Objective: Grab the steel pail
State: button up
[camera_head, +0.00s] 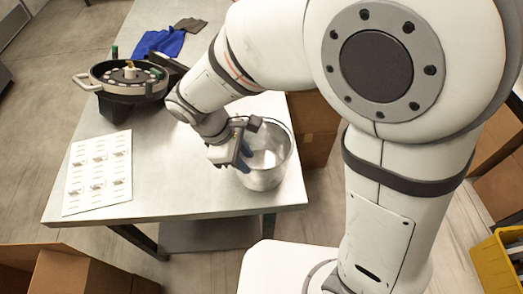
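The steel pail (266,180) stands upright at the near right corner of the metal table, with its open top facing up. My gripper (243,162) is at the left side of the pail, with its dark fingers pointing down at the left rim. The fingers overlap the rim in this view. I cannot tell whether they touch the wall or are closed on it. My wrist and gripper body hide part of the left rim.
A black round seed meter (122,88) with a pale handle stands at the table's back left. A printed white sheet (98,172) lies at the left. Blue and grey cloths (160,43) lie behind. Cardboard boxes and a yellow crate (492,262) are on the floor. The table's middle is clear.

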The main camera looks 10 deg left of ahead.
aim_at(257, 177)
jog(key=p+x, duration=0.1)
jog(key=x, duration=0.6)
jog(key=shift+w+d+f, duration=0.1)
jog(key=shift+d+f, duration=0.05)
jog(key=shift+f, duration=0.05)
grip_shut()
dwell(1.2)
